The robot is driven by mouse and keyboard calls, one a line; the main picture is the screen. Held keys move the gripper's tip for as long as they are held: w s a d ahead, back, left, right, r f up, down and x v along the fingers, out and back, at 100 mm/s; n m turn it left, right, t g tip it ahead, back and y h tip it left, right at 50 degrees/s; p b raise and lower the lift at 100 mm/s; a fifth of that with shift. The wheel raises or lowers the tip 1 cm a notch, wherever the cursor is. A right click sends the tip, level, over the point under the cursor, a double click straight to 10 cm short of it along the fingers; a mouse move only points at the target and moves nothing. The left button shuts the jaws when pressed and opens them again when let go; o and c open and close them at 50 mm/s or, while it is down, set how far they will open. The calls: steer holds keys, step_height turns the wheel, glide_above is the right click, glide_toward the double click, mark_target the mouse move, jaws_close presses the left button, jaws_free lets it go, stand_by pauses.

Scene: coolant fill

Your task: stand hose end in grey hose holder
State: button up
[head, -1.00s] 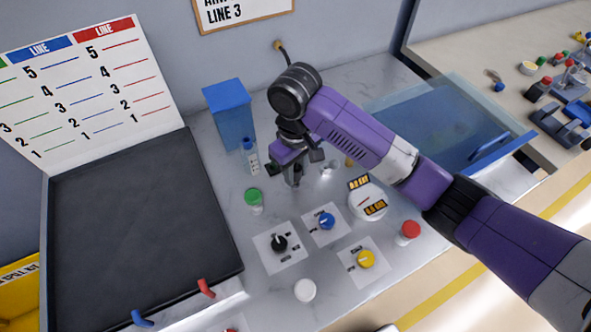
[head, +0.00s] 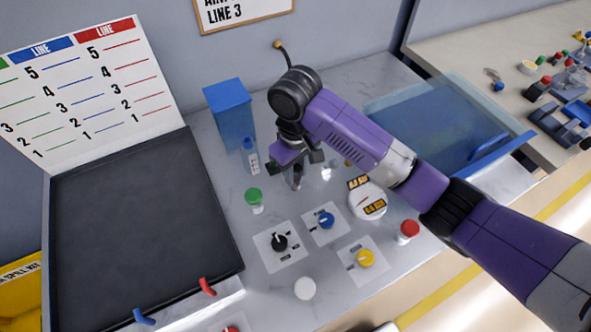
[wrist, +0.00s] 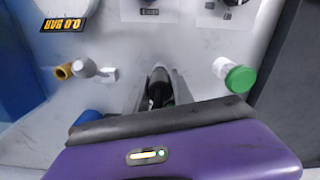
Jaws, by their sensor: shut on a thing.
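My gripper (head: 296,183) is low over the back middle of the bench, between the blue bottle and the gauge. In the wrist view its fingers (wrist: 158,92) are shut on a dark, narrow piece, the hose end (wrist: 157,88). The hose (head: 284,52) shows at the wall behind my arm, with a brass fitting at its top; the rest of its run is hidden by the arm. I cannot pick out the grey hose holder for certain; the area under the fingers is hidden, so I cannot tell whether the hose end touches a holder.
A green-capped bottle (head: 254,200) stands left of my gripper, with a blue box (head: 231,112) behind. Black (head: 279,242), blue (head: 326,221) and yellow (head: 365,259) knobs and a gauge (head: 368,201) lie in front. A clear blue-tinted cover (head: 440,125) is at right.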

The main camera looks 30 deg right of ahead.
mark_target(295, 168)
steer(key=shift+f+b, duration=0.4)
steer(key=shift+f, duration=0.95)
steer(key=o, duration=1.1)
steer(key=shift+o, duration=0.2)
step_height(295, 168, up, 8)
steer(key=shift+f+p, duration=0.1)
steer(key=shift+p, duration=0.45)
steer(key=shift+w, duration=0.1)
